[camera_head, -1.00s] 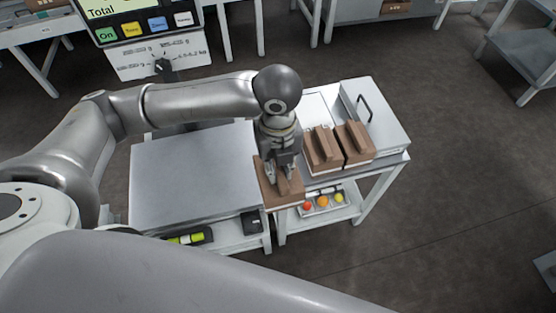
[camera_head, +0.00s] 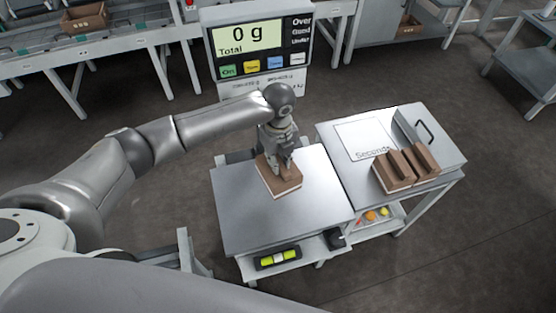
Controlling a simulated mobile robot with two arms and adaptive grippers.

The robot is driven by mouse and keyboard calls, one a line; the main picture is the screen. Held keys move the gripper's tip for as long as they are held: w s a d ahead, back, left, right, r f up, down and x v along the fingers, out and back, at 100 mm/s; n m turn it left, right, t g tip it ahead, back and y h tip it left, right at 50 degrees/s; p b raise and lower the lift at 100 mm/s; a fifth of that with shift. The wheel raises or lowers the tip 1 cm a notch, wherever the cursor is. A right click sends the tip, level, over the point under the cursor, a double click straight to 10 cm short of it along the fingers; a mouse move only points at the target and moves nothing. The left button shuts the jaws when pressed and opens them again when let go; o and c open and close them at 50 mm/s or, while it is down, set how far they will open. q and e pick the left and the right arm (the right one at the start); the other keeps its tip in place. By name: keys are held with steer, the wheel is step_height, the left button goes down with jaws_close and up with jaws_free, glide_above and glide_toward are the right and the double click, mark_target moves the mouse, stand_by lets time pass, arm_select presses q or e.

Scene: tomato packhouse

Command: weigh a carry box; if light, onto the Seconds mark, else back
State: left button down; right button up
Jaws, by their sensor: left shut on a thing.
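My left gripper (camera_head: 284,165) is shut on the handle of a brown carry box (camera_head: 277,182). The box is over the back part of the steel scale plate (camera_head: 285,215); I cannot tell whether it touches the plate. The scale display (camera_head: 243,39) reads 0 g Total. The white Seconds mark (camera_head: 372,138) lies empty on the table to the right. Two more brown carry boxes, a left one (camera_head: 392,178) and a right one (camera_head: 421,160), stand side by side at that table's front. My right gripper is not in view.
A panel with a black handle (camera_head: 424,132) is at the right table's back right. Below are a shelf with small coloured balls (camera_head: 371,215) and a yellow-green level (camera_head: 278,259). Conveyors and benches stand behind, one with a brown box (camera_head: 86,18).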

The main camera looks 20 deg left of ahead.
arm_select(q)
steer(key=shift+w+d+f+b, duration=0.1)
steer(key=shift+d+f+b, duration=0.15)
steer(key=shift+f+b, duration=0.9)
step_height(320, 180, down, 3)
steer(key=b, duration=0.3)
steer(key=shift+f+b, duration=0.4)
steer(key=shift+b, duration=0.05)
steer(key=shift+f+b, duration=0.4)
steer(key=shift+f, duration=0.65)
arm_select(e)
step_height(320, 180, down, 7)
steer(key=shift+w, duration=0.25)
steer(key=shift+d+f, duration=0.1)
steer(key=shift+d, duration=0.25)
arm_select(q)
steer(key=shift+f, duration=0.3)
